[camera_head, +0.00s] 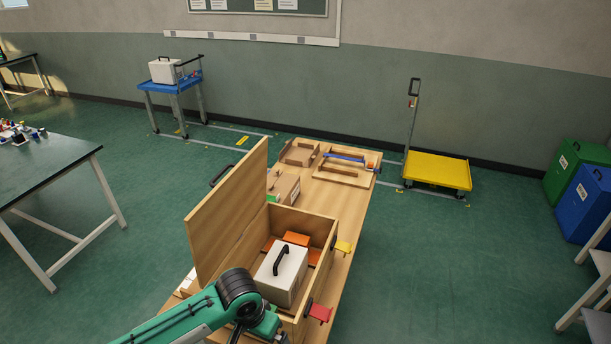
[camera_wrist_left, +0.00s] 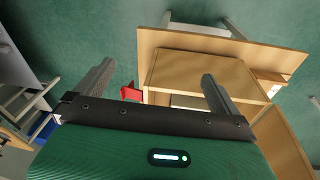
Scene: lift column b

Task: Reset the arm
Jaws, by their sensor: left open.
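My left arm (camera_head: 235,290), green with black joints, comes in from the lower left of the head view, in front of the wooden box. Its gripper shows in the left wrist view (camera_wrist_left: 158,72), with two grey fingers wide apart and nothing between them. The wooden box (camera_head: 325,232) stands on the table with its lid (camera_head: 228,212) raised on the left. Inside is a white case (camera_head: 290,277) with a black handle, among orange pieces. The wooden box also shows beyond the fingers in the left wrist view (camera_wrist_left: 195,72). My right gripper is in neither view.
The wooden table (camera_head: 355,225) also bears a cardboard box (camera_head: 287,187) and wooden trays (camera_head: 345,175). Open green floor (camera_head: 440,270) lies to the right.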

